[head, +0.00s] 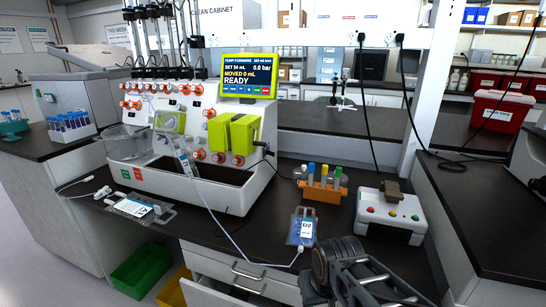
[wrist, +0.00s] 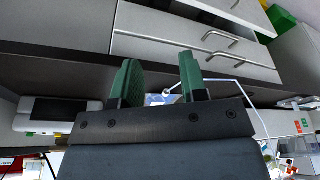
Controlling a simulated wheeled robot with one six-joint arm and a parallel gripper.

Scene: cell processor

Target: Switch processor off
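The processor (head: 195,115) is a white machine with orange-red knobs, clear tubing and a lit yellow-and-blue screen (head: 248,75) that reads READY, 0.0 bar and MOVED 0 mL. My gripper (head: 385,283) is at the lower right of the head view, in front of the bench and well away from the switch. In the wrist view its green-padded fingers (wrist: 160,80) stand apart with nothing held between them.
Bag D2 (head: 303,228) lies at the bench front, its tube running to the processor. Another labelled bag (head: 137,208) lies front left. An orange tube rack (head: 322,190) and a white button box (head: 390,213) stand right. A drawer (head: 235,268) is below, with a green bin (head: 140,270).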

